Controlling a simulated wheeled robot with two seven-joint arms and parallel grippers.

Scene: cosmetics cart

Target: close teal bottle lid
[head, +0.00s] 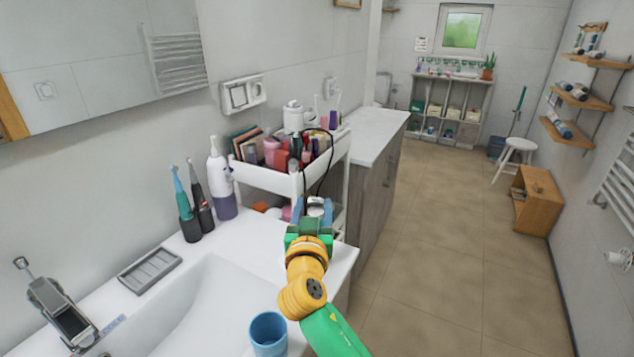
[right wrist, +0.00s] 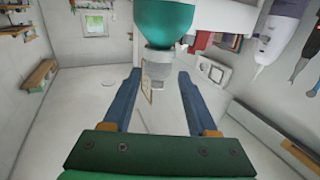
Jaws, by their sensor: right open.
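The teal bottle (right wrist: 163,20) shows at the top of the right wrist view, which looks upside down, with its pale grey lid (right wrist: 156,70) pointing down in the picture. My right gripper (right wrist: 160,75) is open, its two blue fingers on either side of the lid in the picture, with a gap on both sides. I cannot tell whether the lid is fully shut. In the head view my right gripper (head: 314,206) is at the cart's near end, with a pale grey round top between its fingers; the teal body is hidden there. My left gripper is not in view.
The white cart (head: 262,178) holds many cosmetics on its upper tray, close beyond my gripper. A purple-white bottle (head: 222,185) and electric toothbrushes (head: 184,208) stand left on the sink counter. A blue cup (head: 268,335) is near my arm.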

